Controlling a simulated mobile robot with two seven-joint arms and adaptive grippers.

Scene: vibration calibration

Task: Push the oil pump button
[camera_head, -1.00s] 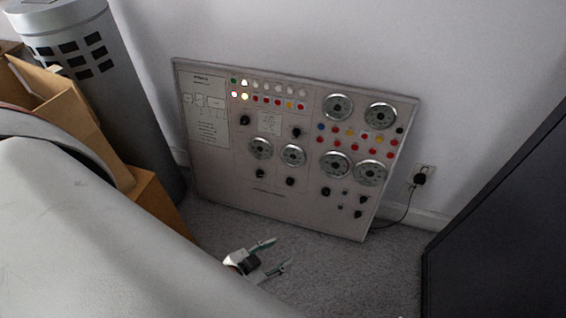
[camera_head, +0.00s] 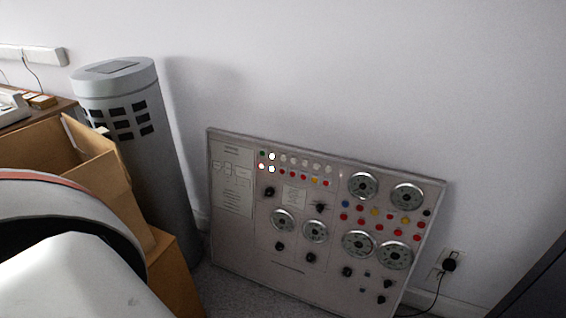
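The control panel (camera_head: 240,262) leans against the white wall, a little right of the middle in the head view, and is tilted in the picture. It bears round dials, black knobs and rows of small coloured buttons or lamps (camera_head: 296,173). A few at the upper left of the rows glow white (camera_head: 272,169). The labels are too small to read, so I cannot tell which one is the oil pump button. Neither gripper is in view. A large pale arm link of mine fills the lower left.
A grey cylinder (camera_head: 165,160) with dark vents stands left of the panel, beside open cardboard boxes (camera_head: 60,142). A socket with a black plug (camera_head: 449,264) is right of the panel. A dark object (camera_head: 545,285) fills the lower right corner. Grey carpet (camera_head: 235,290) shows below.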

